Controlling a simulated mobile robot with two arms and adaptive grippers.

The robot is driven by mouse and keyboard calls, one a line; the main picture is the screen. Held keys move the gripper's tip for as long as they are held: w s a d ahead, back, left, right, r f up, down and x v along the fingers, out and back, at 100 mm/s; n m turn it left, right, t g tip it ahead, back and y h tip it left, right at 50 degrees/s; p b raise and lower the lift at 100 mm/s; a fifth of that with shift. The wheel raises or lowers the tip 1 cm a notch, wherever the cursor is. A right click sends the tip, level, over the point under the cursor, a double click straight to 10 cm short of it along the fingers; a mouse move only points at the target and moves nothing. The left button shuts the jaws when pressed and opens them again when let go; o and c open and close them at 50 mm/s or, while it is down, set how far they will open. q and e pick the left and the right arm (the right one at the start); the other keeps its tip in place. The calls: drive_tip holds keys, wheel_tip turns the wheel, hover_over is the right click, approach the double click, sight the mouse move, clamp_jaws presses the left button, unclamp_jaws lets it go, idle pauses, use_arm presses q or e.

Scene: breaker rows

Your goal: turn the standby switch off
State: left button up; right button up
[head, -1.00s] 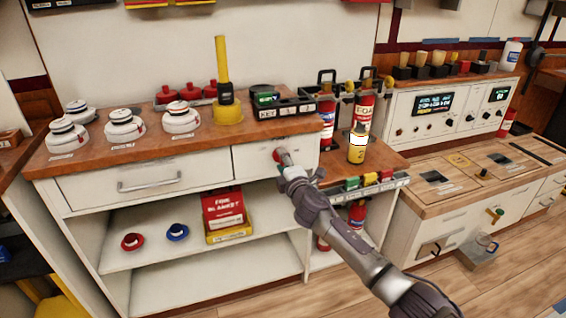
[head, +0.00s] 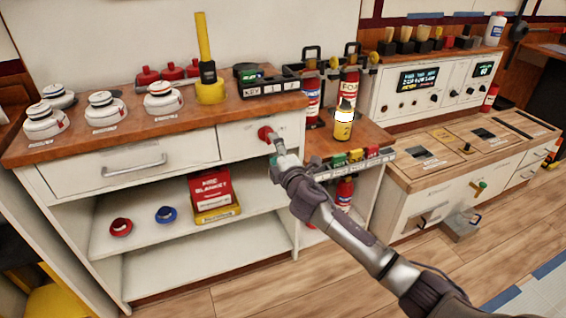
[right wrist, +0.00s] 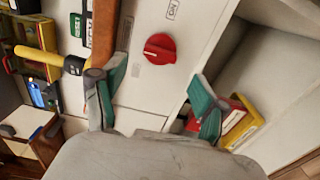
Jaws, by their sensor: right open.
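A round red knob (head: 264,133), the only rotary switch on the white cabinet front, sits to the right of the drawer in the head view. It also shows in the right wrist view (right wrist: 159,48), its pointer ridge lying roughly across the picture. A small label (right wrist: 172,9) beside it seems to read ON. My right gripper (head: 275,153) is close in front of the knob. In the right wrist view my right gripper (right wrist: 157,82) is open, its teal-padded fingers spread to either side below the knob, with nothing between them. My left gripper is not in view.
The wooden countertop (head: 130,143) edge runs just above the knob. The drawer handle (head: 134,167) sticks out to the left. Open shelves below hold a fire blanket box (head: 212,196). A lower ledge with fire extinguishers and a yellow canister (head: 343,125) stands to the right.

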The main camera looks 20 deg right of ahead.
drive_tip(key=s, duration=0.7)
drive_tip(key=shift+d, duration=0.1)
